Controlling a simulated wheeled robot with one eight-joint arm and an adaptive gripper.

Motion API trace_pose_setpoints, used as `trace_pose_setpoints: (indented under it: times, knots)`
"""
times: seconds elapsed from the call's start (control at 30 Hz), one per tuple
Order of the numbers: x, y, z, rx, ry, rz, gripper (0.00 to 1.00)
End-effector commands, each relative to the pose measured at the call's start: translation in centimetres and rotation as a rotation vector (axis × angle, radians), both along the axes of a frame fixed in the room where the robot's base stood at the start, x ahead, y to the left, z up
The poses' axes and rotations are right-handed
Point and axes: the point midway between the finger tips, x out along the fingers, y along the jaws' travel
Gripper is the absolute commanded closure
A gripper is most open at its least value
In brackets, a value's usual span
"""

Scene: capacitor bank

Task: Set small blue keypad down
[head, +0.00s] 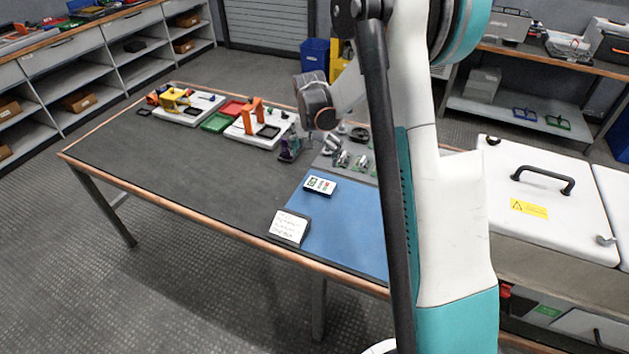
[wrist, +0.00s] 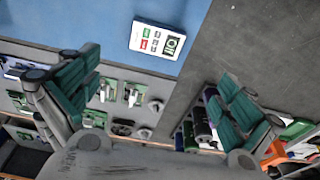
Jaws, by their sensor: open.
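The keypad (head: 319,185) is a small white-faced device with a dark display and red and green keys. It lies flat on the blue mat (head: 345,232), near the mat's far left edge. It also shows near the top of the wrist view (wrist: 157,40). My gripper (wrist: 155,80) is open, its teal-padded fingers spread wide with nothing between them. The keypad is apart from both fingers, beyond them in the wrist view. In the head view my gripper's fingers are hard to make out beyond the keypad.
A card on a dark stand (head: 289,227) is at the mat's near left corner. A grey panel with metal fittings (head: 345,160) lies behind the mat. Dark cylinders (wrist: 200,122) stand beside it. White trays with coloured parts (head: 258,128) are farther back. The table's left is clear.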

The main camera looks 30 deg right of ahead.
Motion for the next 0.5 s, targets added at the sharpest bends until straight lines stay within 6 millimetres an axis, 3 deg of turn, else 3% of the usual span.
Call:
trace_pose_setpoints:
  times: [0.2,0.5]
  knots:
    - [-3.4,3.4,7.0,-0.014,-0.062,0.138,0.0]
    - [-9.7,7.9,14.4,-0.047,-0.156,0.335,0.0]
